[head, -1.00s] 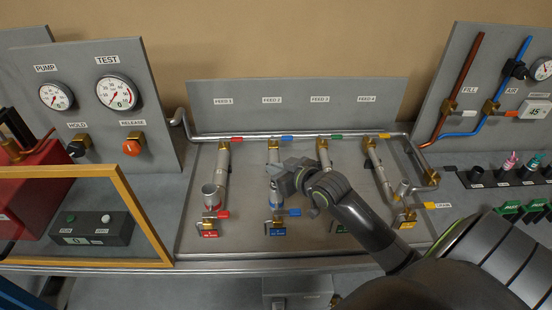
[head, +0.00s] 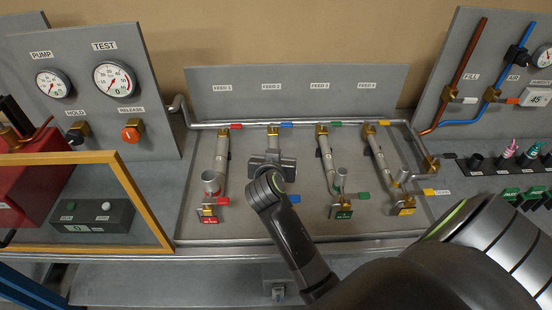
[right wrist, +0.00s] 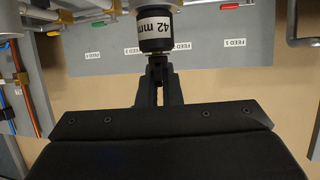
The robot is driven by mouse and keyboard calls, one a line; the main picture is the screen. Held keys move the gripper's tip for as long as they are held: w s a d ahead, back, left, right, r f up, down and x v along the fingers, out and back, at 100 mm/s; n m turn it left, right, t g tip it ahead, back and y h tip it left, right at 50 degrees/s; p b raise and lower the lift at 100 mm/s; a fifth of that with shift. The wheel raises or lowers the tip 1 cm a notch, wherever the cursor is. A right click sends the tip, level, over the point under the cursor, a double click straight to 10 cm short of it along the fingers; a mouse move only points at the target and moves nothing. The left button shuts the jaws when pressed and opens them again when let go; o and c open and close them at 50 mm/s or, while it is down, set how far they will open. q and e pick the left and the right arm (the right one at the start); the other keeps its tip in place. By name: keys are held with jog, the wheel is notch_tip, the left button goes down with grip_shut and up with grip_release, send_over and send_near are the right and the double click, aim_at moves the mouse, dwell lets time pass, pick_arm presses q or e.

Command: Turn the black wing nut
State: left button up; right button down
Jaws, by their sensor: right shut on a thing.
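In the right wrist view my right gripper (right wrist: 157,78) has its fingers together at the end of a black cylinder (right wrist: 154,32) labelled "42 mm". A small dark piece sits between the fingertips at that end; it looks like the black wing nut, but its wings cannot be made out. In the head view my right gripper (head: 272,164) is over the lower part of the FEED 2 pipe (head: 273,142) and hides that pipe's open end, the cylinder and the nut. My left gripper is not in view.
The FEED 1 pipe (head: 222,152) stands left of my gripper, the FEED 3 pipe (head: 326,160) and FEED 4 pipe (head: 378,155) to its right. A metal header pipe (head: 305,123) runs behind. A yellow frame (head: 140,200) stands at left.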

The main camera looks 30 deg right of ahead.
jog(key=m+g+h+b, duration=0.1)
jog(key=m, duration=0.1)
jog(key=m+g+h+b, duration=0.1)
jog(key=g+b, duration=0.1)
jog(key=m+g+h+b, duration=0.1)
jog(key=m+g+b, duration=0.1)
jog(key=shift+f+m+h, duration=0.3)
jog(key=shift+h, duration=0.1)
jog(key=shift+r+m+g+b, duration=0.1)
jog(key=shift+m+g+b, duration=0.6)
jog(key=shift+g, duration=0.4)
jog(key=shift+r+m+g+h, duration=0.2)
jog(key=shift+m+g+h, duration=0.2)
jog(key=shift+m+g, duration=0.5)
jog(key=shift+m+g+p, duration=0.8)
jog(key=shift+m+g, duration=0.5)
jog(key=shift+g, duration=0.2)
jog(key=c, duration=1.6)
grip_release()
jog(key=shift+r, duration=0.1)
